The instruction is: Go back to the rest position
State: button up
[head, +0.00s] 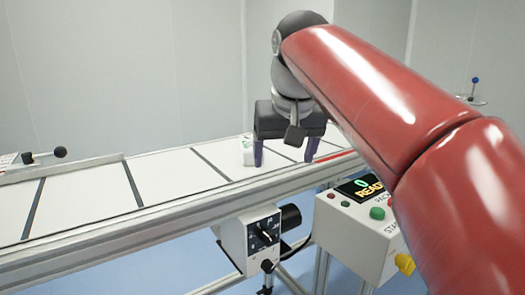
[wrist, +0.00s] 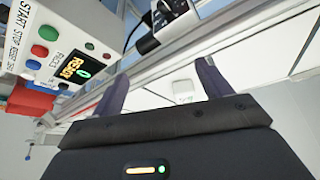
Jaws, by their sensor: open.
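My gripper (head: 285,160) hangs over the conveyor belt, pointing down, with its two purple fingers spread apart. Nothing is between the fingers that I can make out. In the wrist view my gripper (wrist: 160,88) also shows open fingers over the belt. A small white item (head: 247,150) stands on the belt just left of and apart from the left finger in the head view. A small whitish item also shows between and beyond the fingers in the wrist view (wrist: 184,86). My red arm reaches in from the right.
The white conveyor belt (head: 90,198) with dark cross bars runs across the view. A control box (head: 355,232) with a READY display and buttons stands at the front right. A dial box (head: 252,240) hangs under the front rail. A lever (head: 45,155) is at the left.

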jog(key=s+d+f+m, duration=0.1)
jog(key=s+d+f, duration=0.4)
jog(key=s+f, duration=0.4)
jog(key=s+d+f+m, duration=0.1)
jog(key=s+d+f, duration=0.5)
jog(key=s+f, duration=0.4)
notch_tip(320, 180, down, 6)
jog(key=shift+s+d+f+t+h, duration=0.1)
jog(key=shift+s+d+t+h, duration=0.1)
jog(key=shift+s+t+h, duration=0.1)
jog(key=shift+c, duration=0.3)
